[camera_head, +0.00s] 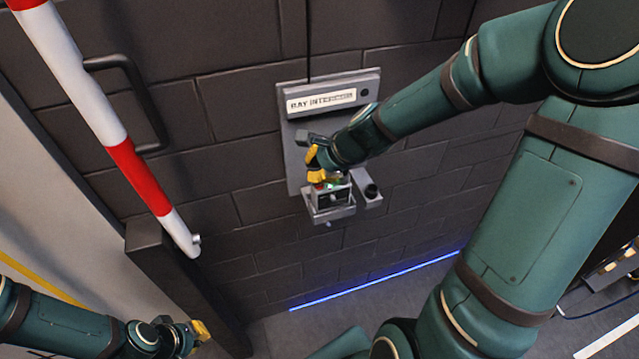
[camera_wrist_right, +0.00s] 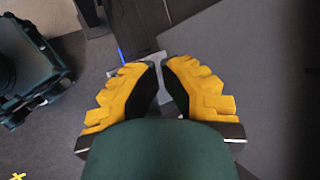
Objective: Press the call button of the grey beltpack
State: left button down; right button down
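The grey beltpack (camera_head: 332,196) is a small box in a holder on the wall panel. Its top shows small red and green spots, partly covered by my right gripper. The call button cannot be made out. My right gripper (camera_head: 318,172) is at the top of the beltpack; whether it touches cannot be told. In the right wrist view its yellow fingers (camera_wrist_right: 161,64) come together at the tips with only a narrow gap and nothing held. My left gripper (camera_head: 203,330) is low at the left, far from the panel; its opening cannot be seen.
A grey wall panel (camera_head: 296,160) labelled as an intercom is mounted on the dark block wall. A second small holder (camera_head: 369,194) is right of the beltpack. A red and white pole (camera_head: 110,130) and a dark handle (camera_head: 146,100) are at the left. A blue strip (camera_head: 375,281) runs along the wall's base.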

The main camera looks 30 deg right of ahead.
dwell(0.4)
jog(key=shift+f+b, duration=0.45)
jog(key=shift+f, duration=0.05)
jog(key=shift+f+b, duration=0.3)
dwell(0.5)
jog(key=shift+r, duration=0.1)
jog(key=shift+r+p, duration=0.75)
notch_tip(320, 180, up, 5)
jog(key=p, duration=0.5)
jog(key=shift+f, duration=0.1)
